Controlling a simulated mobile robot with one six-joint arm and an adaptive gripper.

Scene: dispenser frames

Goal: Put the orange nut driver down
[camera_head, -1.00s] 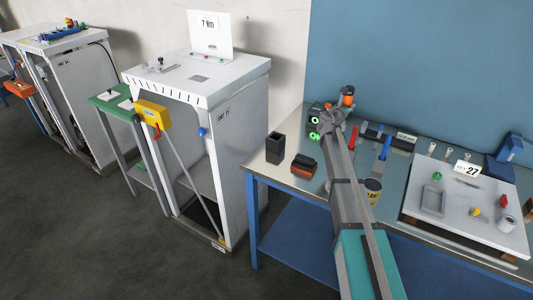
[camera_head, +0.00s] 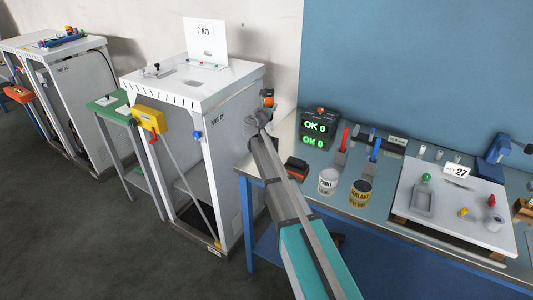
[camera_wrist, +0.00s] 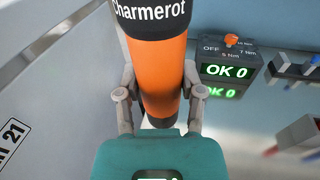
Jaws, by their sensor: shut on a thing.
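The orange nut driver (camera_wrist: 162,75) fills the middle of the wrist view, an orange handle with a black band lettered "Charmerot". My gripper (camera_wrist: 158,98) is shut on its handle, one finger on each side. In the head view my gripper (camera_head: 264,112) is raised between the white cabinet and the left end of the bench, with a bit of orange (camera_head: 268,93) showing above it. The tool's working end cannot be made out.
The blue-legged bench (camera_head: 345,215) holds a dark box with a green "OK 0" display (camera_head: 318,128), a paint can (camera_head: 328,180), a sealant can (camera_head: 361,192), an orange-black block (camera_head: 296,168) and a white board (camera_head: 450,225). The white cabinet (camera_head: 228,150) stands close on the left.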

